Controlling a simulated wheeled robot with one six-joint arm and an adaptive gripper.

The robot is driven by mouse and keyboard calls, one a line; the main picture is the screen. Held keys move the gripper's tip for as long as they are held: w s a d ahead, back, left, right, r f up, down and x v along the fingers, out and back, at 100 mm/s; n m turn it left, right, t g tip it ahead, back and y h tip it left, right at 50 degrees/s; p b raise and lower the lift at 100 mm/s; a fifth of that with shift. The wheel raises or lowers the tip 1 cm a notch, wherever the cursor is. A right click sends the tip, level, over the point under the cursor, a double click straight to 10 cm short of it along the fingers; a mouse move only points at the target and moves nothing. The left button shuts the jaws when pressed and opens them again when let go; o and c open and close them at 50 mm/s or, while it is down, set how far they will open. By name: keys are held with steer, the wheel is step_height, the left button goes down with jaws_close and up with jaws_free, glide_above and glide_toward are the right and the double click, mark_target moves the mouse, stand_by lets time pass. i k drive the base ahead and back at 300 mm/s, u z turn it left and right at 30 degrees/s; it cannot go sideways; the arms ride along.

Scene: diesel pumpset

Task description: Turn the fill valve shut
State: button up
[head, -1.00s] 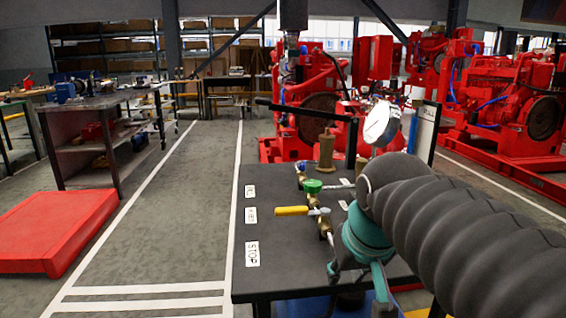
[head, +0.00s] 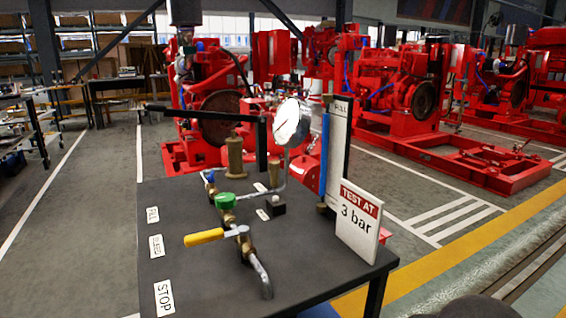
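A pipe with several valves lies on the dark bench (head: 320,262). A blue handle (head: 211,188) is farthest back, a round green knob (head: 225,201) is in the middle, and a yellow lever (head: 205,237) is nearest, pointing left across the pipe. Labels along the left edge read FILL (head: 152,215), BLEED (head: 156,246) and STOP (head: 164,298), from back to front. The blue handle is farthest back like the FILL label, but I cannot tell for certain which valve it names. My gripper is out of view.
A round pressure gauge (head: 292,122) stands on the pipe behind the valves. A sign reading TEST AT 3 bar (head: 359,222) stands at the bench's right edge. A black lever arm (head: 200,110) and brass cylinder (head: 234,158) are at the back. Red pumpsets (head: 400,85) stand beyond.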

mark_target(210, 178)
steer(key=z, duration=0.65)
steer(key=k, duration=1)
steer(key=u, duration=1.6)
steer(key=i, duration=0.45)
